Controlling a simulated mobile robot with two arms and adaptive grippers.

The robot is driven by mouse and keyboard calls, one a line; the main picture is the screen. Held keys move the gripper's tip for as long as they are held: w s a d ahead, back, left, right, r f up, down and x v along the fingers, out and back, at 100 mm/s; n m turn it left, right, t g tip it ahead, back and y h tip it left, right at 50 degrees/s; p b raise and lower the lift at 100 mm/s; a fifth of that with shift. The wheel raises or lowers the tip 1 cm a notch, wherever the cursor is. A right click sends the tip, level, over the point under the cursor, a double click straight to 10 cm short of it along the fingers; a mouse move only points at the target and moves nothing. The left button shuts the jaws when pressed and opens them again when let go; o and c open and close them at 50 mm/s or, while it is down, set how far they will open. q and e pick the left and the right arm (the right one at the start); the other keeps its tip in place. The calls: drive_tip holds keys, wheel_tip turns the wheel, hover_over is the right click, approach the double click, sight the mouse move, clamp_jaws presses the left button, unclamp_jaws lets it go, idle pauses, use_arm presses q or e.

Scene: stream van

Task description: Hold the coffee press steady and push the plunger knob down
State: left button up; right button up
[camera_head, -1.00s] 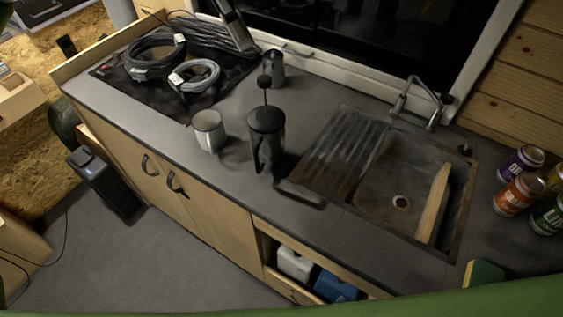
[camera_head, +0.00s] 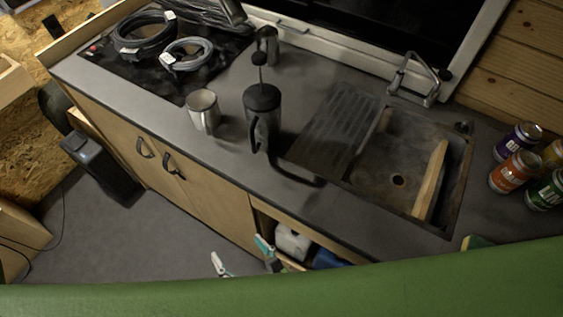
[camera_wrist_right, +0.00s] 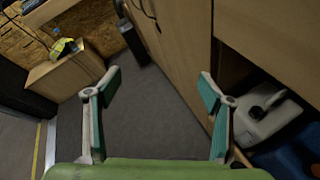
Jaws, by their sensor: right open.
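The black coffee press (camera_head: 263,120) stands upright on the dark grey counter (camera_head: 225,130). Its plunger is up: a thin rod rises from the lid to a small black knob (camera_head: 260,58). Its handle (camera_head: 254,136) faces the front. My right gripper (camera_head: 244,258) is low in front of the cabinets, below and well apart from the press. In the right wrist view the right gripper (camera_wrist_right: 158,95) is open and empty, its teal-padded fingers spread over the floor. My left gripper cannot be made out in either view.
A ribbed drainboard (camera_head: 338,128) and sink (camera_head: 388,170) lie to the right. Coiled cables (camera_head: 150,35) lie at the back left. A shelf holds jugs (camera_head: 292,243). Cans (camera_head: 515,172) stand far right.

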wheel_tip(320, 180, up, 13)
drive_tip(key=w+d+n+t, duration=0.2)
drive_tip(key=n+t, duration=0.1)
drive_tip(key=n, duration=0.3)
drive_tip(key=m+t+h, duration=0.4)
drive_tip(key=m, duration=0.2)
approach(263, 115)
drive_tip(key=f, duration=0.3)
drive_tip(key=d+f, duration=0.1)
drive_tip(key=shift+w+f, duration=0.2)
drive_tip(key=shift+w, duration=0.1)
drive_tip(key=shift+w+r, duration=0.1)
drive_tip(key=shift+w, duration=0.2)
drive_tip(key=w+a, duration=0.1)
drive_tip(key=w, duration=0.3)
drive_tip(key=w+a, duration=0.1)
drive_tip(key=w, duration=0.3)
drive_tip(key=w+a, duration=0.1)
drive_tip(key=w, duration=0.3)
drive_tip(key=shift+w, duration=0.4)
